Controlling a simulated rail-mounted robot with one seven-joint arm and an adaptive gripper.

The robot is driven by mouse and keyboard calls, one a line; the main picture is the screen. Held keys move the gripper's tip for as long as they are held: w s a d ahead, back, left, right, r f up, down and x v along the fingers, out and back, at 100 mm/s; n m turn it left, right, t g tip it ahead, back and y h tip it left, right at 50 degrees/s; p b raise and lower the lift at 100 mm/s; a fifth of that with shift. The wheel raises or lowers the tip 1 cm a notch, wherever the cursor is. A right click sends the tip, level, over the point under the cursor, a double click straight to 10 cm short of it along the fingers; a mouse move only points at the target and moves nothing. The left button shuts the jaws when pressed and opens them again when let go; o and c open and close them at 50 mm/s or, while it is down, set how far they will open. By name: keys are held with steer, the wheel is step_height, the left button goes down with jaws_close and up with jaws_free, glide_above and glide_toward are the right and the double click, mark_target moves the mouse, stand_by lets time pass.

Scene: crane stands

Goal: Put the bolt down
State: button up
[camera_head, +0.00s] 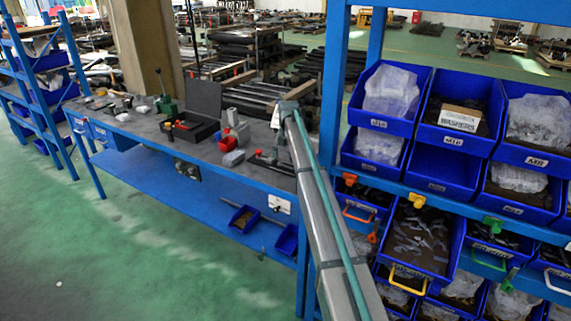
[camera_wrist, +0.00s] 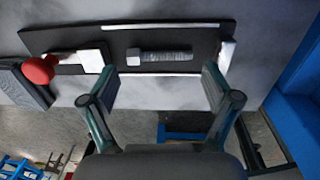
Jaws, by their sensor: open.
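In the wrist view a grey bolt (camera_wrist: 160,57) lies on its side on a dark plate (camera_wrist: 115,38), its head to the left. My gripper (camera_wrist: 161,78) is open. Its two teal-edged fingers stand apart on the near side of the bolt, with no visible contact. In the head view my arm reaches over the workbench (camera_head: 135,126). The gripper's fingers and the bolt cannot be made out there.
A white block with a red knob (camera_wrist: 40,70) sits at the plate's left, and another pale block (camera_wrist: 227,53) at its right. An open black case (camera_head: 202,105) stands farther left on the bench. Blue bins (camera_head: 435,185) fill the rack at right.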

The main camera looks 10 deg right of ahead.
mark_target(287, 167)
step_height(287, 167, up, 10)
steer(key=b, duration=0.1)
steer(key=shift+s+d+b, duration=0.2)
steer(key=shift+d+b, duration=0.05)
steer(key=shift+b, duration=0.1)
